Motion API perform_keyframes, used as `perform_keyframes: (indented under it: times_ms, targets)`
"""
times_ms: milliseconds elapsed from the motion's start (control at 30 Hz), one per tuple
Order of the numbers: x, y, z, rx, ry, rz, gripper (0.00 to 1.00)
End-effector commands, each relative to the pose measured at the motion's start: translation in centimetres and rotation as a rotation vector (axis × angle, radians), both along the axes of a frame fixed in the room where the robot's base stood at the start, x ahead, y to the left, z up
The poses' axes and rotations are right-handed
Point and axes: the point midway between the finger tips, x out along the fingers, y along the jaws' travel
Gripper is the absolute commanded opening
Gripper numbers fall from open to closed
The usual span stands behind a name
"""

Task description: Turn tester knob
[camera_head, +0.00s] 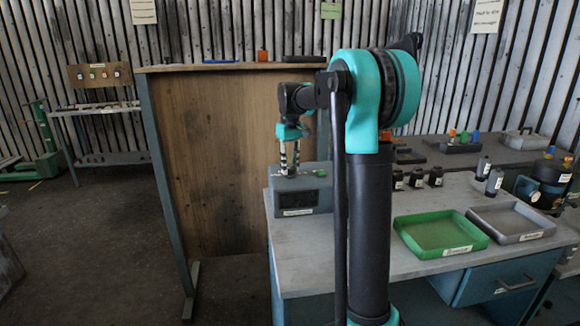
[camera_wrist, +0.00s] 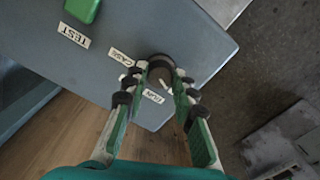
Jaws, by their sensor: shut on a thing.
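The tester (camera_head: 304,199) is a grey box on the left end of the workbench. In the wrist view its grey top (camera_wrist: 110,40) carries a green button (camera_wrist: 82,10) beside a "TEST" label and a round dark knob (camera_wrist: 160,68) between two white labels. My gripper (camera_wrist: 160,80) points down at the tester, with its fingertips on both sides of the knob and closed on it. In the head view my gripper (camera_head: 288,172) stands over the tester's top; the knob is too small to make out there.
A green tray (camera_head: 441,249) and a grey tray (camera_head: 510,239) lie on the workbench to the right. Several small black bottles stand behind them. A tall wooden panel (camera_head: 220,150) rises behind and left of the tester. The bench surface in front of the trays is clear.

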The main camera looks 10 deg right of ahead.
Motion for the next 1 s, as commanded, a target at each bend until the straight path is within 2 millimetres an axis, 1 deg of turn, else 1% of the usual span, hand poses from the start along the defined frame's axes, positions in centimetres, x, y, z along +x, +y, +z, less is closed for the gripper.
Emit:
perform_keyframes:
  times_ms: [67, 100, 267, 533, 667, 767, 1000]
  targets:
    - [0.0, 0.0, 0.0, 0.0, 0.0, 0.0, 0.0]
    - [0.0, 0.0, 0.0, 0.0, 0.0, 0.0, 0.27]
    - [0.0, 0.0, 0.0, 0.0, 0.0, 0.0, 0.47]
    - [0.0, 0.0, 0.0, 0.0, 0.0, -0.001, 0.47]
    - [0.0, 0.0, 0.7, 0.0, 0.0, -0.001, 0.47]
    - [0.0, 0.0, 2.1, 0.0, 0.0, -0.001, 0.47]
    - [0.0, 0.0, 6.9, 0.0, 0.0, -0.001, 0.47]
